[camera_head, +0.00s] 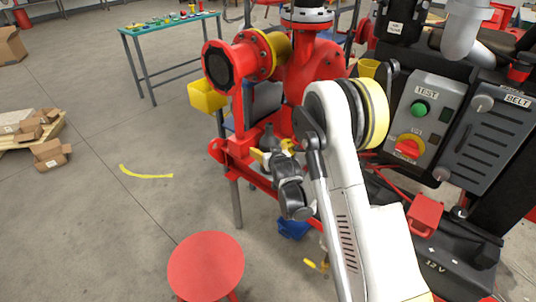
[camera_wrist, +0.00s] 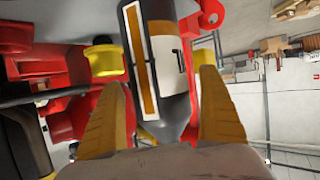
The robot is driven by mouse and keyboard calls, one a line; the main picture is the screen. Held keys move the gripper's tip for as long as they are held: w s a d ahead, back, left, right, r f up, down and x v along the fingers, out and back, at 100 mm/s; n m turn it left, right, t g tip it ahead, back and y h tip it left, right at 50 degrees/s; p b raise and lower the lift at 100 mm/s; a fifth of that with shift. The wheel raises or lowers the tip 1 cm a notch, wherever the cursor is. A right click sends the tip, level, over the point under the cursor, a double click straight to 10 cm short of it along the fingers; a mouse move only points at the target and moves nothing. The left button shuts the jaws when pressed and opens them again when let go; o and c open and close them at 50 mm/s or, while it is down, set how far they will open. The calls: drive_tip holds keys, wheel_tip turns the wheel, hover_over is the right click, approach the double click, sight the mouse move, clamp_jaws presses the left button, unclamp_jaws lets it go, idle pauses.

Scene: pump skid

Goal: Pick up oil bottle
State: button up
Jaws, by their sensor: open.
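In the wrist view, a dark grey bottle (camera_wrist: 158,25) with a white label and an orange strip stands between my gripper's two yellow fingers. It narrows toward the palm, and small gaps show between it and the fingers. I take it for the oil bottle. My gripper (camera_wrist: 160,77) is open around it. In the head view, my gripper (camera_head: 272,156) is at the front of the red pump frame (camera_head: 225,150), below the red pump (camera_head: 313,65).
A yellow bin (camera_head: 207,97) hangs left of the pump. A control box (camera_head: 425,115) with a green button stands at right. A red stool (camera_head: 205,265) is at the front, and a blue bin (camera_head: 293,229) sits below the frame.

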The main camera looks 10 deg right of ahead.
drive_tip(key=shift+s+r, duration=0.1)
drive_tip(key=shift+s, duration=0.05)
drive_tip(key=shift+c, duration=0.9)
drive_tip(key=c, duration=1.2)
drive_tip(key=shift+c, duration=0.3)
